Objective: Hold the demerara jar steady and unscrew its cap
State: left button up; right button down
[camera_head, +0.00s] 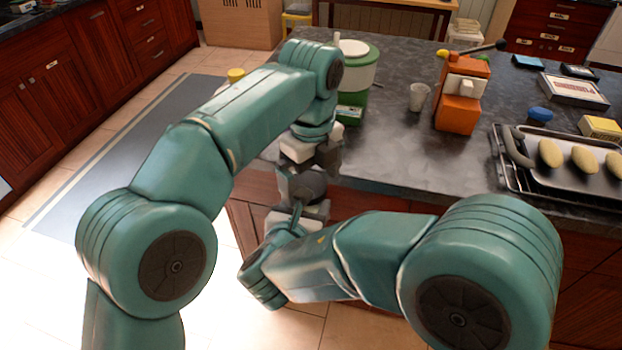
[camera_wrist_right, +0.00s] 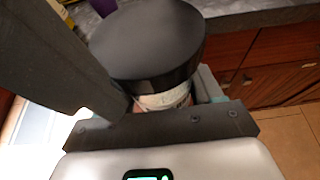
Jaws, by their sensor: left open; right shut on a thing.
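The demerara jar (camera_wrist_right: 165,98) shows in the right wrist view with its wide black cap (camera_wrist_right: 150,40) on top. A pale label band shows under the cap; the lower jar is hidden. My right gripper (camera_wrist_right: 165,125) is shut on the jar body below the cap. In the head view my right gripper (camera_head: 298,212) is partly hidden by its arm. My left gripper (camera_head: 310,170) is open and points down just above the jar. A dark finger, apparently the left gripper's, stands beside the cap at the left of the wrist view. Whether it touches is unclear.
The dark counter (camera_head: 390,150) lies just behind the grippers. On it stand a green and white container (camera_head: 358,75), a small cup (camera_head: 418,97), an orange appliance (camera_head: 460,100) and a tray (camera_head: 570,175) with several pale oval pieces. Open floor lies left.

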pick_arm(q)
notch_tip(320, 180, up, 4)
jog(key=shift+f, duration=0.25)
jog(key=shift+c, duration=0.3)
jog(key=shift+a+m, duration=0.1)
jog(key=shift+m, duration=0.2)
jog(key=r+m, duration=0.1)
jog(key=a+r+m, duration=0.1)
jog(key=m, duration=0.1)
jog(key=r+m, duration=0.1)
jog(key=shift+s+a+r+m, duration=0.15)
jog(key=shift+s+a+m, duration=0.1)
jog(key=shift+m, duration=0.15)
jog(key=shift+r+m, duration=0.4)
jog(key=shift+m, duration=0.1)
jog(key=shift+w+d+r, duration=0.1)
jog(key=shift+w+d, duration=0.05)
jog(key=shift+d, duration=0.05)
jog(key=shift+w+d, duration=0.15)
jog(key=shift+d, duration=0.05)
jog(key=shift+d+f, duration=0.15)
jog(key=shift+f, duration=4.15)
